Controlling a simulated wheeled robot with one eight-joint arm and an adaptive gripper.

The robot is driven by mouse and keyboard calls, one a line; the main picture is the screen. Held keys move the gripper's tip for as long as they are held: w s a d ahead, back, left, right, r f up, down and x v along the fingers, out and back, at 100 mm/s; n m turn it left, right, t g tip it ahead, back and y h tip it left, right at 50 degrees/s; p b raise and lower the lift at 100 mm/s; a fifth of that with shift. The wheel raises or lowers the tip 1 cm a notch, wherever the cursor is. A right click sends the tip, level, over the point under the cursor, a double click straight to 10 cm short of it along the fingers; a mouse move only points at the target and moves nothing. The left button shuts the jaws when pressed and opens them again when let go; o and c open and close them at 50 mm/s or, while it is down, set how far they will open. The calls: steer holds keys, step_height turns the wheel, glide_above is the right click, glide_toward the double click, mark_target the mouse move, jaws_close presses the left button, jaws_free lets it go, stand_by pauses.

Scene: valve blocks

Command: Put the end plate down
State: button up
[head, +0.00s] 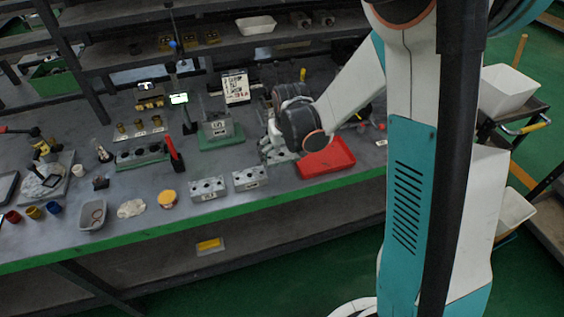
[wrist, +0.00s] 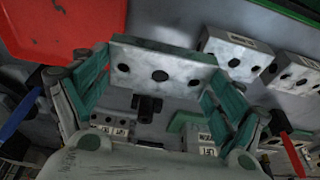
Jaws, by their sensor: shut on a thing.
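The end plate (wrist: 160,75) is a grey metal block with holes along its face, seen in the wrist view. My gripper (wrist: 155,78) is shut on it, with one teal finger at each end of the plate. In the head view my gripper (head: 270,150) is over the bench, just left of the red tray. The plate is hard to make out there behind my arm. From these views I cannot tell whether its underside touches the bench.
A red tray (head: 325,158) lies right of my gripper, also in the wrist view (wrist: 60,28). Two drilled blocks (head: 208,188) (head: 250,178) sit near the green front edge (head: 130,240). A green-based fixture (head: 218,136) stands behind. Bare bench shows between them.

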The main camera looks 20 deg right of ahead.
mark_target(283, 157)
steer(key=shift+f+b, duration=0.55)
steer(key=shift+f, duration=1.3)
steer(key=shift+f, duration=0.1)
steer(key=shift+f+b, duration=0.35)
steer(key=shift+b, duration=0.15)
steer(key=shift+f, duration=0.2)
steer(key=o, duration=1.1)
steer(key=shift+c, duration=0.2)
steer(key=shift+r, duration=0.1)
